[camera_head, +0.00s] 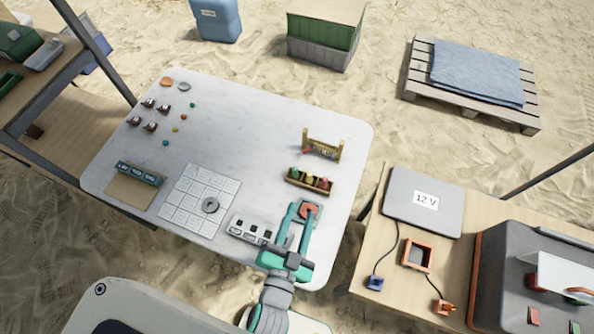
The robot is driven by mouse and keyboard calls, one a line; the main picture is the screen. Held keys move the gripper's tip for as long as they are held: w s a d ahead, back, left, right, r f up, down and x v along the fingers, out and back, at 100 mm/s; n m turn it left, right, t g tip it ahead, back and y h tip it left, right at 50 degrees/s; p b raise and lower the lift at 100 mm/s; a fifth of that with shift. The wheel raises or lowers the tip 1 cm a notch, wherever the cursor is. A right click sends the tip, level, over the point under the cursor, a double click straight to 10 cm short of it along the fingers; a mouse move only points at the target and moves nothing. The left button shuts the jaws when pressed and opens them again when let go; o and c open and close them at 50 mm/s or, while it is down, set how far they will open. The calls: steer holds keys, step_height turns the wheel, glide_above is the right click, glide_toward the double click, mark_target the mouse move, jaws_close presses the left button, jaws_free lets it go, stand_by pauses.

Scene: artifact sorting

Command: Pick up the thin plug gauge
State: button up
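I cannot tell for certain which thing is the thin plug gauge; small parts are hard to make out at this size. A yellow rack (323,147) with small red and dark pieces stands at the right of the white table (262,125). In front of it is a brown holder (309,182) with several green, yellow and red pieces. My gripper (306,207) reaches over the table's right front part, its teal fingers apart. Between and under the fingertips is a grey square plate with a reddish-orange round top (309,210). I see nothing gripped.
A white block (250,229) with dark slots lies left of my gripper. A white grid plate (200,198) holds a grey ring (210,205). Small discs and brown pieces lie back left.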

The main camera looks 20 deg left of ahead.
steer(key=w+a+r+n+y, duration=0.1)
steer(key=w+a+r+y, duration=0.3)
steer(key=w+a+r, duration=0.35)
steer(key=w+a+r+y, duration=0.4)
steer(key=w+a, duration=0.4)
steer(key=a, duration=0.2)
steer(key=a+r+n+g+y, duration=0.3)
steer(key=a+r+n+g, duration=0.15)
steer(key=a, duration=0.25)
steer(key=a+r+n+g+y, duration=0.35)
steer(key=a+n+g, duration=0.25)
steer(key=a, duration=0.2)
steer(key=n+g+h, duration=0.3)
steer(key=g+h, duration=0.3)
steer(key=h, duration=1)
glide_toward(295, 168)
steer(key=shift+s+d+f+t, duration=0.15)
steer(key=shift+s+d+t, duration=0.1)
steer(key=shift+s, duration=0.2)
step_height(295, 168, down, 10)
steer(key=shift+w+a+f, duration=0.1)
steer(key=shift+w+a, duration=0.05)
steer(key=shift+w, duration=0.05)
